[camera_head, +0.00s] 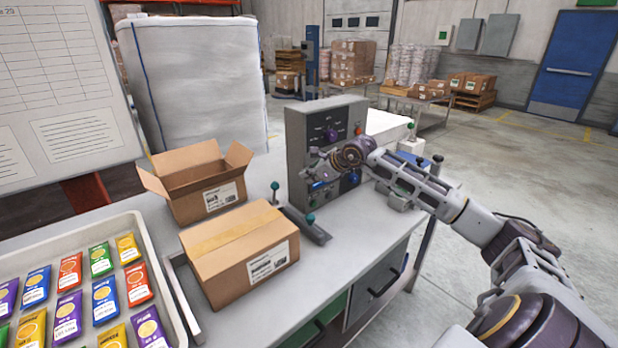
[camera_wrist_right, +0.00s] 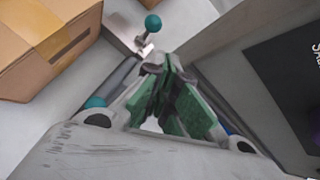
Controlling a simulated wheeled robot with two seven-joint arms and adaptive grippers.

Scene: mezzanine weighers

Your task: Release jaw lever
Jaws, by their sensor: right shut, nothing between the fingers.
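Two levers with teal ball knobs stand by a low grey bar (camera_head: 305,226) on the bench. One knob (camera_head: 274,186) is at the bar's far end, the other (camera_head: 311,218) beside its near part. Both teal knobs show in the wrist view, one at the top (camera_wrist_right: 153,23), one at the left (camera_wrist_right: 95,102). Which one is the jaw lever I cannot tell. My right gripper (camera_head: 314,176) is in front of the grey control box (camera_head: 299,140), above the bar. Its green-padded fingers (camera_wrist_right: 160,72) are shut and empty, apart from both knobs. My left gripper is out of view.
A closed carton (camera_head: 230,270) and an open carton (camera_head: 185,209) stand left of the bar. A tray (camera_head: 172,300) of colourful packets lies at the front left. The control box wall rises close behind my right gripper. Bench space is bare in front of the closed carton.

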